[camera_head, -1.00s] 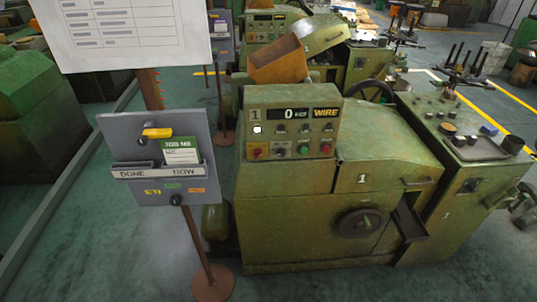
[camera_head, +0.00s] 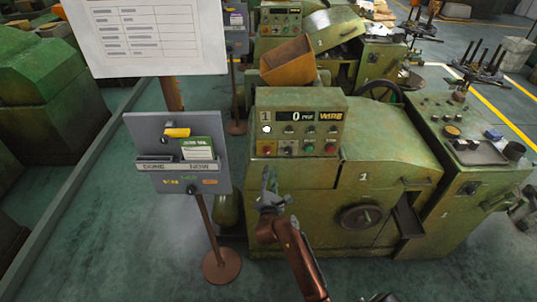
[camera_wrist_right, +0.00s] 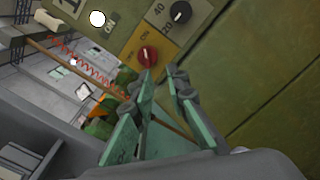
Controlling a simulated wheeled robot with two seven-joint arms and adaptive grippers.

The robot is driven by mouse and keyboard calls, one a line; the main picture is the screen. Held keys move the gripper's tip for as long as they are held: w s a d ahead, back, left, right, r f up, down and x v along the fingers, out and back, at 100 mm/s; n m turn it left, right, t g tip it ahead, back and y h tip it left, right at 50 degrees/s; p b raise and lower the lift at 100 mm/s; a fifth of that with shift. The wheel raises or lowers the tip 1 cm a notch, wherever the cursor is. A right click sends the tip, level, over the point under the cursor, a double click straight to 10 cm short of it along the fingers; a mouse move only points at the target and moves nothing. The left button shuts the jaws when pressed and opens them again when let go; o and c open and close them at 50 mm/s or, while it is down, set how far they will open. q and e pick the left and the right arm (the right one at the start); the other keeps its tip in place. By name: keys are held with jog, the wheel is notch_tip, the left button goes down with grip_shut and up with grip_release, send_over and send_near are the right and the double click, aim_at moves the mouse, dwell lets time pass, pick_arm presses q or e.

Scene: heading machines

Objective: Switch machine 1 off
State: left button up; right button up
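Machine 1 (camera_head: 300,210) is a green machine marked 1. Its upper panel (camera_head: 297,117) has a display reading 0, the word WIRE, a white lamp and a row of controls. A red rotary switch (camera_head: 267,149) on a yellow plate is at the panel's lower left. In the right wrist view the red switch (camera_wrist_right: 147,56) shows close up, with ON and OFF lettering; its exact setting is unclear. My right gripper (camera_head: 268,172) is just below the switch in the head view. In the wrist view its fingers (camera_wrist_right: 162,78) are apart, empty and close to the switch. My left gripper is out of view.
A grey card board (camera_head: 180,178) on a post stands left of the machine. A white sheet board (camera_head: 150,38) is behind it. A brown bin (camera_head: 288,64) sits above the panel. A black knob (camera_wrist_right: 180,12) is beside the red switch. Floor in front is clear.

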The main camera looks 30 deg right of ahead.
aim_at(268, 153)
jog(key=shift+m, duration=0.7)
jog(key=w+d, duration=0.1)
jog(key=w, duration=0.1)
jog(key=w+d+r, duration=0.1)
jog(key=w, duration=0.1)
jog(key=w+d+r, duration=0.1)
jog(key=w, duration=0.1)
jog(key=shift+w+d+r, duration=0.15)
jog(key=shift+w+d, duration=0.05)
jog(key=shift+w, duration=0.15)
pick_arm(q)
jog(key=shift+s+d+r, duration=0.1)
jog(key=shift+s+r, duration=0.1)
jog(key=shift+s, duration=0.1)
pick_arm(e)
jog(key=shift+c, duration=0.4)
